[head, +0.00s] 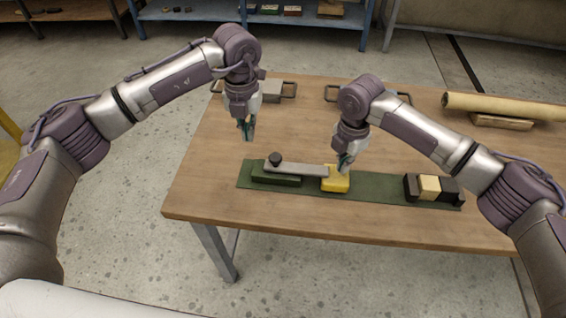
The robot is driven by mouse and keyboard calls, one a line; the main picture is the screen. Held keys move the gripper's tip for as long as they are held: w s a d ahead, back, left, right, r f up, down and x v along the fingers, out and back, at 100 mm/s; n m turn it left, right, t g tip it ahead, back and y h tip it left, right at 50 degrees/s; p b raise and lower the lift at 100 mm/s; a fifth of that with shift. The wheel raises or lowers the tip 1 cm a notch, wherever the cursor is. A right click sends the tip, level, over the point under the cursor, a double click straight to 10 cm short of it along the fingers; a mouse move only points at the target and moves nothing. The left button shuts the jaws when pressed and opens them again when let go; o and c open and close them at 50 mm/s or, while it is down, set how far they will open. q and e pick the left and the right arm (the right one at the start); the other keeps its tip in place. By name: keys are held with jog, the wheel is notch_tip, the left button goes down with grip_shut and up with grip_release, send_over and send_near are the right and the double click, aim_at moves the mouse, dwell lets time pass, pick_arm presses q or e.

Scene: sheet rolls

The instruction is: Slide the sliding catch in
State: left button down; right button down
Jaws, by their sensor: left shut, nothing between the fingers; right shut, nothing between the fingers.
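A dark green strip (380,192) lies along the front of the table. On its left part sits a green block (276,179) with a flat grey bar (302,170) above it and a black knob (275,159) at the bar's left end. The bar's right end reaches a yellow block (336,184). I cannot tell for sure which piece is the sliding catch. My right gripper (345,165) is shut at the yellow block's upper right, hiding part of it; contact is unclear. My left gripper (248,134) is shut and empty above the table, behind the green block.
A black block with a cream middle (429,187) sits on the strip's right end. A rolled sheet (500,105) lies on a wooden support (501,122) at the back right. Grey items with dark handles (272,90) stand at the back. The table's (210,165) left side is clear.

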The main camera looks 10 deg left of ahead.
notch_tip(320, 180, up, 6)
jog(key=shift+r, duration=0.25)
dwell(0.6)
dwell(0.5)
